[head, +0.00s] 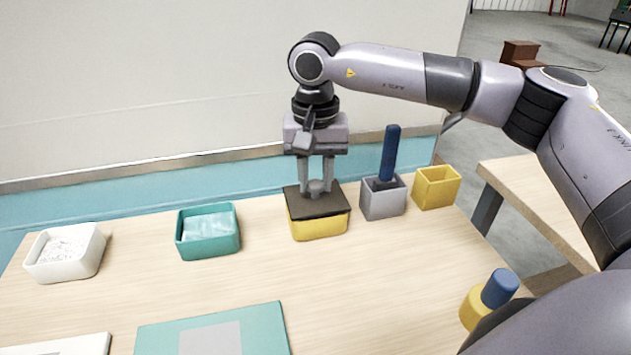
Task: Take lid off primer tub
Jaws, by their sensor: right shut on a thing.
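The primer tub (320,229) is a yellow box at the back middle of the table in the head view. A dark flat lid (304,208) with a grey knob sits on top of it. My right gripper (316,190) points straight down from above and is shut on the lid's knob. The lid appears to rest on the tub, slightly turned against its rim; I cannot tell whether there is a gap. My left gripper is not in view.
A teal tub (239,242) and a white tub (92,265) stand to the left. A grey holder (383,204) with a blue-handled tool (391,153) and an empty yellow box (436,188) stand close on the right. A teal mat (160,341) lies in front. The table's middle is clear.

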